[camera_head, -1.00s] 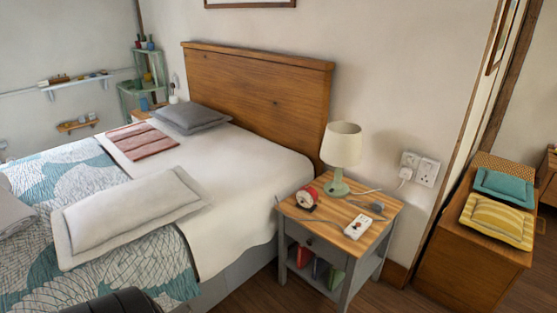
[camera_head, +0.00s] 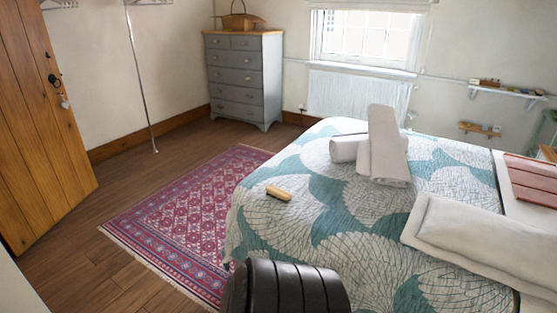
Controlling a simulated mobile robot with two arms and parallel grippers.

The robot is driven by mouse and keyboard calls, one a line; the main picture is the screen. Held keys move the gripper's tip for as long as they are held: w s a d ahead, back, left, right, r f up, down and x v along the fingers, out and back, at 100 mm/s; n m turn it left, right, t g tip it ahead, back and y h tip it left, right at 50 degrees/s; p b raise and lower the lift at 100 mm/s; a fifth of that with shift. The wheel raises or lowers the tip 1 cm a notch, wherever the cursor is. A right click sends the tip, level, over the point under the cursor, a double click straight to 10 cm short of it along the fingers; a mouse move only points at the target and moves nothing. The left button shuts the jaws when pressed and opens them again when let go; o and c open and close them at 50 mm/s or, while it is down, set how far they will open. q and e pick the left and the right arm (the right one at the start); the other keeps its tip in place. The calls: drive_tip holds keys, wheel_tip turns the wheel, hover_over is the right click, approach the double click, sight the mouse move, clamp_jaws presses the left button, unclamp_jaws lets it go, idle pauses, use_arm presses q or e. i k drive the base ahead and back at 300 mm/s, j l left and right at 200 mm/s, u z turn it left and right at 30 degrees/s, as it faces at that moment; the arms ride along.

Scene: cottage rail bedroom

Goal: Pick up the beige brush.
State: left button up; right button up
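A small beige brush (camera_head: 278,193) lies on the teal and white patterned bed cover (camera_head: 310,215), close to the bed's left edge in the head view. Nothing covers it. Neither gripper shows in the head view.
White rolled or folded towels (camera_head: 383,150) and a long pale cushion (camera_head: 490,238) lie on the bed. A red patterned rug (camera_head: 180,220) covers the floor left of it. A grey chest of drawers (camera_head: 243,80) stands by the far wall. A wooden door (camera_head: 38,130) is at left.

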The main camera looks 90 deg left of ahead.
sight(276, 193)
drive_tip(key=u, duration=2.75)
